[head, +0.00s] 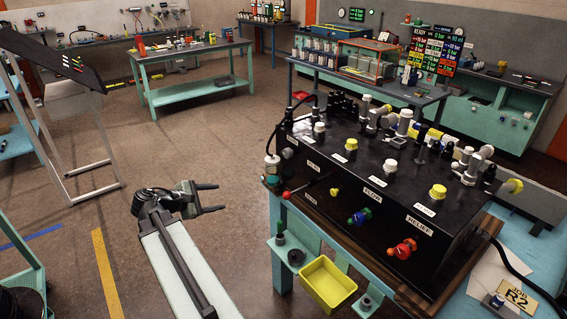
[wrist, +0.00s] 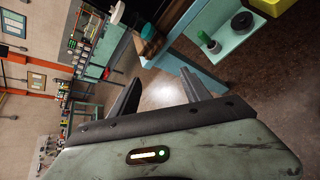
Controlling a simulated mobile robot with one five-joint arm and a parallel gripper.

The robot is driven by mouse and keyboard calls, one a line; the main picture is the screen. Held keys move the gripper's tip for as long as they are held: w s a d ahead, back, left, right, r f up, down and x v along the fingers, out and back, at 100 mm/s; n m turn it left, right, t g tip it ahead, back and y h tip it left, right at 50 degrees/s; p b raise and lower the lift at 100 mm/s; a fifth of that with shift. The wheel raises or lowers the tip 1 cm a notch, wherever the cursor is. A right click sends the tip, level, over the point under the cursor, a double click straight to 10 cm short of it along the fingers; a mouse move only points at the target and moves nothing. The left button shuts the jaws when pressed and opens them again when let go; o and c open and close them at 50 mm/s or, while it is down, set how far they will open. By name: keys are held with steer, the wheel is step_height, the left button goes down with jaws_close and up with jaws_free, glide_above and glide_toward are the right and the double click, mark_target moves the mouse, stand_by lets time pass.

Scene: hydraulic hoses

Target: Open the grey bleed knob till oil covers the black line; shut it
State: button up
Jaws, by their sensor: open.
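A black hydraulic unit (head: 350,190) stands on the teal bench at the right in the head view. A small grey round knob (head: 288,153) is on its left end; it may be the bleed knob. A small clear-and-white jar (head: 272,168) stands beside it at the unit's left corner. The oil level and the black line are too small to make out. My gripper (head: 219,197) is open and empty, left of the unit and apart from it. In the wrist view, my gripper's fingers (wrist: 160,84) spread over bare floor, with the bench edge above them.
The unit's front carries a red ball lever (head: 287,195), a yellow knob (head: 334,192), a blue-green knob (head: 360,218) and a red knob (head: 403,249). A yellow bin (head: 328,282) sits on a low shelf below.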

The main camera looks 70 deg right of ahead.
mark_target(285, 154)
steer(key=s+d+r+n+g+h, duration=0.1)
steer(key=s+d+r, duration=0.2)
steer(key=s+d, duration=0.2)
steer(key=s+d+r+n+g+h, duration=0.1)
steer(key=s+d+r+g, duration=0.1)
steer(key=s+d, duration=0.4)
steer(key=s+d+r+n+g+h+b, duration=0.1)
steer(key=s+d+r+g, duration=0.1)
steer(key=s+d+r, duration=0.2)
steer(key=shift+s+d+r+n+h, duration=0.15)
steer(key=shift+s+d, duration=0.4)
steer(key=shift+d, duration=0.35)
steer(key=shift+s+d+r+n+h, duration=0.15)
steer(key=shift+s+d, duration=0.4)
steer(key=shift+d, duration=0.3)
steer(key=shift+f, duration=0.1)
steer(key=shift+c, duration=0.3)
